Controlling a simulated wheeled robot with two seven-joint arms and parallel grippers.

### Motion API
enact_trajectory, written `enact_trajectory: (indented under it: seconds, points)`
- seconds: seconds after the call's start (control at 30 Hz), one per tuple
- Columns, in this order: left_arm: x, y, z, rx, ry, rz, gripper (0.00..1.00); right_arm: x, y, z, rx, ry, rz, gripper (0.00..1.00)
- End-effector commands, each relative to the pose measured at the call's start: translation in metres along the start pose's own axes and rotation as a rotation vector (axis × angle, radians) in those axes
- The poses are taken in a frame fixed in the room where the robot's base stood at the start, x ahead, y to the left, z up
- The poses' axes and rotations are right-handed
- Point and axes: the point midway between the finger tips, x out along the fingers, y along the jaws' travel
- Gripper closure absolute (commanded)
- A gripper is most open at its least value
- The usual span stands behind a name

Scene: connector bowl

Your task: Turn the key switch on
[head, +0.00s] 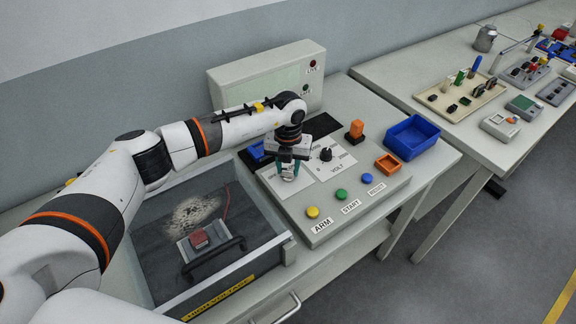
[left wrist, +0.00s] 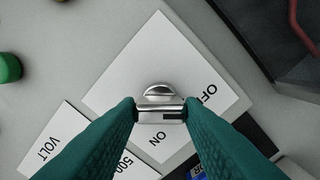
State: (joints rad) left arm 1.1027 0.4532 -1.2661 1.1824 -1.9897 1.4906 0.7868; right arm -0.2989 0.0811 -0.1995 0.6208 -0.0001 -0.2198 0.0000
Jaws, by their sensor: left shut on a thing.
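The key switch (left wrist: 160,92) is a small round metal lock on a white plate (left wrist: 130,75) marked OFF at the right and ON below in the left wrist view. My left gripper (head: 288,174) reaches down over this plate on the grey control panel. In the left wrist view its green fingers (left wrist: 160,112) are shut on the silver key (left wrist: 158,113), one at each side. The key touches the lock. I cannot tell which label it points to. In the head view the gripper hides the switch. My right gripper is not in view.
The panel (head: 325,222) also carries a black VOLT knob (head: 326,154) and yellow (head: 313,212), green (head: 341,194) and blue (head: 367,178) buttons. An open drawer (head: 270,265) with a red-topped block lies left. A blue bin (head: 412,137) stands right.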

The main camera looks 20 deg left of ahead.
Motion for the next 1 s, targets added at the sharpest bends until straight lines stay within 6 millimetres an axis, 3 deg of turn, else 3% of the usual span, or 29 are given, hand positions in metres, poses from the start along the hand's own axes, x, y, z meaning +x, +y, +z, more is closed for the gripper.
enact_trajectory:
  seconds: [0.37, 1.0]
  points:
    - [0.003, -0.001, -0.001, 0.208, 0.003, 0.0, 0.88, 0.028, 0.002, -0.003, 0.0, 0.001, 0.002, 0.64]
    - [0.003, -0.001, -0.001, 0.813, 0.003, -0.001, 0.88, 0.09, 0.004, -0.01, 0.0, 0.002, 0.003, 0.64]
